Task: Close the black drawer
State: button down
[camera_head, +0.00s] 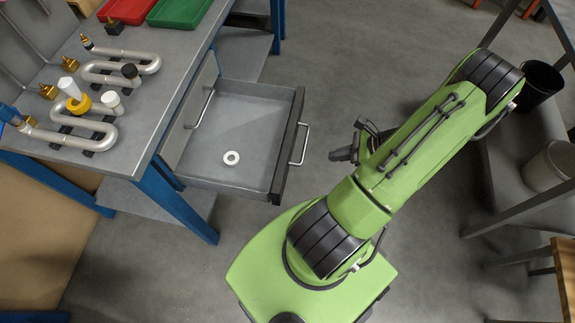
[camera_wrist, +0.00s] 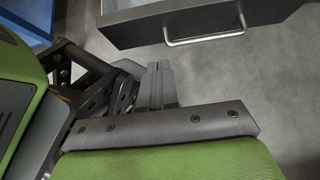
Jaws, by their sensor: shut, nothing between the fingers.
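The black drawer (camera_head: 283,160) is pulled well out of the workbench, its dark front facing right with a silver bar handle (camera_head: 301,146). A white ring (camera_head: 231,158) lies on the drawer's grey floor. My gripper (camera_head: 338,155) is shut and empty, a short way right of the handle and apart from it. In the wrist view the gripper fingers (camera_wrist: 162,82) are together, with the drawer front (camera_wrist: 130,32) and its handle (camera_wrist: 204,30) beyond them at the top.
The workbench (camera_head: 185,62) carries silver serpentine coils (camera_head: 98,132), brass fittings, a red tray (camera_head: 126,10) and a green tray (camera_head: 180,10). A second silver handle (camera_head: 203,107) shows beside the open drawer. Shelving with a black bucket (camera_head: 538,84) and a pale bucket (camera_head: 550,166) stands at the right. The floor between is clear.

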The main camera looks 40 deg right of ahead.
jog(key=b, duration=0.3)
send_near(288, 163)
notch_tip(288, 163, down, 3)
jog(key=w+a, duration=0.2)
jog(key=shift+w+b, duration=0.35)
jog(key=shift+w, duration=0.05)
jog(key=shift+w+a+r, duration=0.15)
jog(key=shift+w+a, duration=0.15)
jog(key=shift+w, duration=0.05)
jog(key=w+a+p, duration=0.2)
jog(key=w+a, duration=0.6)
jog(key=w, duration=0.3)
jog(key=w+a+p, duration=0.2)
jog(key=w+a, duration=0.7)
jog(key=w, duration=0.2)
jog(key=shift+w+p, duration=0.25)
jog(key=shift+p, duration=0.05)
jog(key=shift+a, duration=0.1)
